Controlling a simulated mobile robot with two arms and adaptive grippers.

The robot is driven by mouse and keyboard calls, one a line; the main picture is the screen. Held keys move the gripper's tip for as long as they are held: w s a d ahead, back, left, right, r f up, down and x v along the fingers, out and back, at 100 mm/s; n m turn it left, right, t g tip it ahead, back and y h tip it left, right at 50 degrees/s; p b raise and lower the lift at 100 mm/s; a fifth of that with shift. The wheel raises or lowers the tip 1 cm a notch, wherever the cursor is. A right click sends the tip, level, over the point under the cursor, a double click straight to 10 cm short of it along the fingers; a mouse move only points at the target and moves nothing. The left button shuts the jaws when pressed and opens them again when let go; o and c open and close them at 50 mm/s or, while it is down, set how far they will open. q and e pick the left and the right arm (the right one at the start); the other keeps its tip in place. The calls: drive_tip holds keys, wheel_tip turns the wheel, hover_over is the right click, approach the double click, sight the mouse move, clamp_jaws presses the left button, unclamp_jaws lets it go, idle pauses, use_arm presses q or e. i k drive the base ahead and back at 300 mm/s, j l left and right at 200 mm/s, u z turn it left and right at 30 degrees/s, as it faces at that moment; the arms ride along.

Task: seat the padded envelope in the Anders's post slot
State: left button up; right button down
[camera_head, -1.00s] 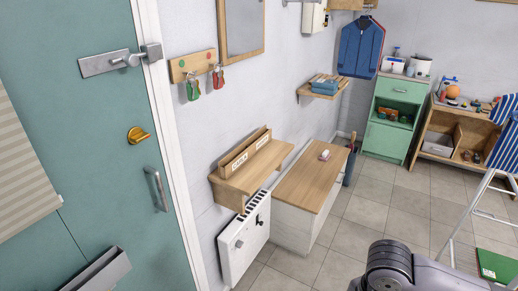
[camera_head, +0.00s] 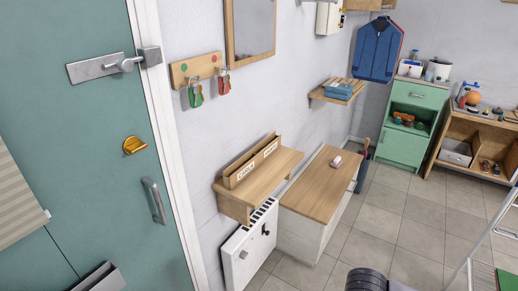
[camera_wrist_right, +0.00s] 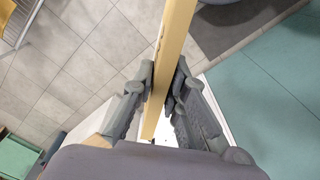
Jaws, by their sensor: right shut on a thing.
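The padded envelope (camera_wrist_right: 174,40) shows in the right wrist view as a tan-yellow strip, seen nearly edge-on. My right gripper (camera_wrist_right: 163,75) is shut on it, one finger against each side. The envelope is not visible in the head view. The wooden post holder (camera_head: 252,163) stands on a small wall shelf (camera_head: 270,182), with two white labels on its front. The nearer label (camera_head: 245,173) seems to read CARLA; the farther label (camera_head: 271,148) is too small to read surely. The slots' insides are hidden. My left gripper is not in view.
A white radiator (camera_head: 250,245) hangs below the shelf. A wooden-topped bench (camera_head: 312,188) stands right beside it. The teal door (camera_head: 90,130) is at left, with a key rack (camera_head: 196,68) on the wall. Tiled floor at right is open, with a step ladder (camera_head: 480,245) at the edge.

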sight(268, 154)
drive_tip(key=i+l+u, duration=0.4)
drive_tip(key=i+l, duration=0.35)
